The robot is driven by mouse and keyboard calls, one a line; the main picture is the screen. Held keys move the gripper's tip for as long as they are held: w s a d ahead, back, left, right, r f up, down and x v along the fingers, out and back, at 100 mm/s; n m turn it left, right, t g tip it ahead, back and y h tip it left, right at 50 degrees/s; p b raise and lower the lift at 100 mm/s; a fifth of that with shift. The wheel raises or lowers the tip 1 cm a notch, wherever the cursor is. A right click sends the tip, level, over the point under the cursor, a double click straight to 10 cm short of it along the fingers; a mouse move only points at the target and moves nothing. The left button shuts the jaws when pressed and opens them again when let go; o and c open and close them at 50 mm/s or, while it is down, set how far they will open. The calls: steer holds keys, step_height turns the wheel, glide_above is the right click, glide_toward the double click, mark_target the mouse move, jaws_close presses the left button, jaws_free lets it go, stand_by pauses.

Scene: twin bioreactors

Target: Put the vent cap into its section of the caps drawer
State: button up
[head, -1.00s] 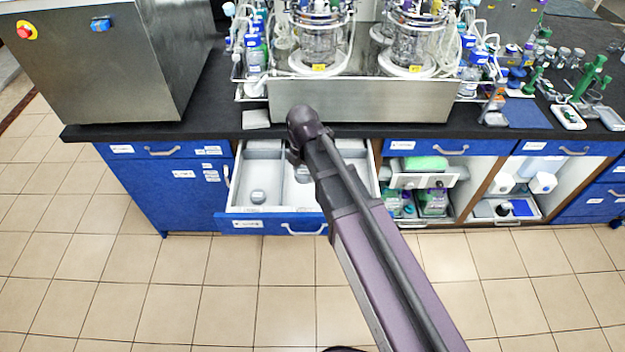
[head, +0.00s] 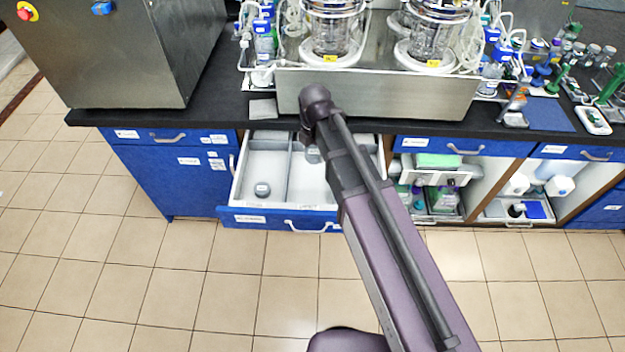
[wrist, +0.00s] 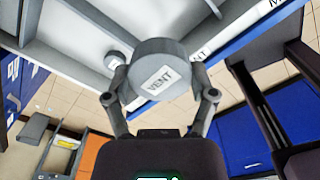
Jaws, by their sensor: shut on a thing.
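The vent cap (wrist: 162,72) is a grey round cap with a white VENT label, large in the wrist view. My gripper (wrist: 160,92) is shut on it, one finger on each side. The caps drawer (head: 247,220) is pulled open under the bench, with a white inside split by dividers and a blue front. In the head view my arm covers the drawer's middle and hides most of the gripper. In the wrist view the cap is over or near the drawer; its exact height cannot be told. A small grey cap (head: 262,188) stands in the left compartment.
The black bench top (head: 225,100) overhangs the drawer's back. A steel bioreactor base (head: 390,95) stands on it above the drawer. Blue cabinets (head: 165,180) are at the left; open shelves with bottles (head: 437,185) are at the right. The tiled floor in front is clear.

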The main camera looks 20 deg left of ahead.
steer(key=shift+w+d, duration=0.1)
steer(key=shift+w+f+b, duration=0.25)
steer(key=shift+f+b, duration=0.3)
steer(key=b, duration=0.8)
glide_above(311, 182)
step_height(311, 182, down, 8)
steer(key=shift+r, duration=0.15)
step_height(311, 182, down, 6)
steer(key=b, duration=0.6)
steer(key=shift+f, duration=0.2)
steer(key=shift+f+b, duration=1.8)
steer(key=shift+b, duration=0.05)
